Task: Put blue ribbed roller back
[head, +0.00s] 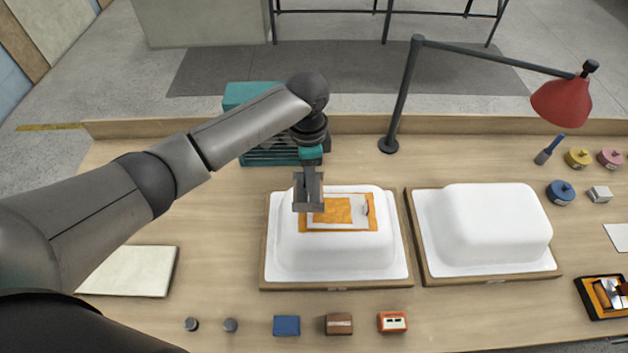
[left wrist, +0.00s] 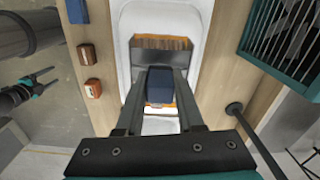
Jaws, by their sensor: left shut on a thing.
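My left gripper (head: 308,206) is over the left white tub shell (head: 283,262), at the left end of an orange and white patch (head: 338,211) on its top. In the left wrist view, the left fingers (left wrist: 160,95) are shut on a dark blue piece (left wrist: 160,84). A wide grey part with a brown strip (left wrist: 160,44) shows beyond it. I cannot make out ribs or tell whether it touches the patch. My right gripper (left wrist: 42,80) shows small at the left of that view, its fingers apart and empty. A blue-handled tool (head: 549,149) is at the table's back right.
A second white shell (head: 490,225) stands right of the first. A red lamp (head: 561,103) reaches over the back right, near several small cans. A teal crate (head: 262,155) is behind my left arm. Small boxes (head: 339,323) line the front edge.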

